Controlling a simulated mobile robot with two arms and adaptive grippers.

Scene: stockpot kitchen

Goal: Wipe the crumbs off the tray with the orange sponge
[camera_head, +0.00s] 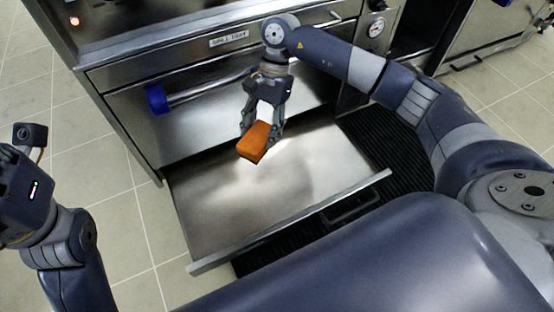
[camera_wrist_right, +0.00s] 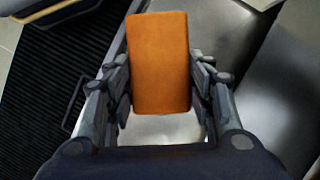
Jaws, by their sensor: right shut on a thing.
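The orange sponge (camera_head: 257,141) is held between the fingers of my right gripper (camera_head: 262,128), over the pulled-out metal tray (camera_head: 205,205). The sponge also shows upright between both fingers in the right wrist view (camera_wrist_right: 159,62). I cannot tell whether it touches the tray or hangs just above it. The tray surface looks bare and shiny, and no crumbs can be made out on it. My left arm is at the left edge of the head view, and its fingers do not show.
The steel unit with the "spill tray" label (camera_head: 229,39) stands behind the tray. A blue-ended handle bar (camera_head: 158,98) sticks out above the tray. A black ribbed mat (camera_head: 392,150) lies on the floor to the right. Tiled floor (camera_head: 110,220) is open at the left.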

